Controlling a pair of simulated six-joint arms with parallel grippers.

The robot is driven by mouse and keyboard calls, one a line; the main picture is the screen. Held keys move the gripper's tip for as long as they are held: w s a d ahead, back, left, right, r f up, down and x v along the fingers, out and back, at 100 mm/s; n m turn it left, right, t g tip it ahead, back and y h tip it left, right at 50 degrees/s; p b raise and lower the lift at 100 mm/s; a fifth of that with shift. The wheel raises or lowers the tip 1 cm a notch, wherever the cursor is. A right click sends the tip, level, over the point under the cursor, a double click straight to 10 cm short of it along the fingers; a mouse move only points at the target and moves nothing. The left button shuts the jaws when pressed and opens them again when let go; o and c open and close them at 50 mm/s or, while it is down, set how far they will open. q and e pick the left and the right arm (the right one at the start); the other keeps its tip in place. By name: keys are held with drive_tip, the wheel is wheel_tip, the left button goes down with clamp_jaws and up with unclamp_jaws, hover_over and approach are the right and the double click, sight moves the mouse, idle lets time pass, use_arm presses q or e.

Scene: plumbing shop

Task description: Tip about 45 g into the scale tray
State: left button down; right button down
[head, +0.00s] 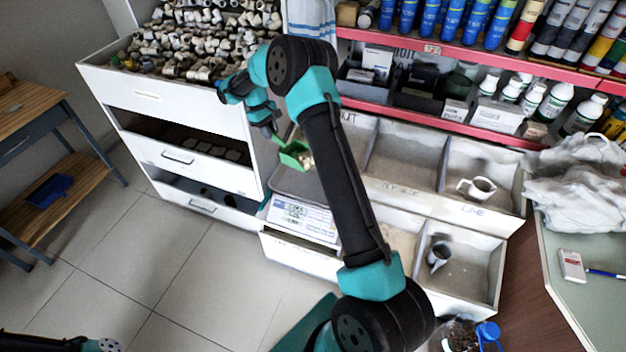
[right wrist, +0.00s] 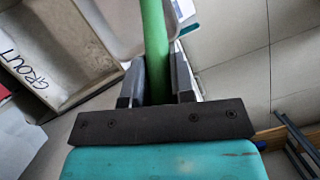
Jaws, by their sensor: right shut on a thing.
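My right gripper (head: 270,131) is shut on the handle of a green scoop (head: 290,150). In the right wrist view the green handle (right wrist: 154,35) runs between the two jaws (right wrist: 157,88). The scoop's square pan holds some pale, lumpy material and hangs over the scale's grey tray (head: 288,184); whether it is tilted is hard to tell. The scale (head: 304,220) stands below, its white front panel and display facing me; the reading is too small to make out. My right arm hides part of the tray. Only part of my left arm shows, at the bottom left.
A drawer cabinet (head: 160,85) topped with fittings stands at left. A red-edged shelf (head: 450,112) of bottles is behind. The floor (head: 180,265) is clear.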

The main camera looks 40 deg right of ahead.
drive_tip(key=s+d+f+m+t, duration=0.1)
drive_tip(key=d+f+m, duration=0.4)
drive_tip(key=d, duration=0.5)
drive_tip(key=s+d+f+m+t+y, duration=0.1)
drive_tip(key=s+d+f+m, duration=0.2)
drive_tip(key=d+f+m, duration=0.3)
drive_tip(key=s+d+f+m+t+y, duration=0.1)
drive_tip(key=d+f+m, duration=0.5)
drive_tip(key=d, duration=0.9)
drive_tip(key=shift+s+d+m+t, duration=0.2)
drive_tip(key=shift+s+m+t, duration=0.15)
drive_tip(key=shift+s, duration=0.3)
drive_tip(key=shift+f, duration=0.1)
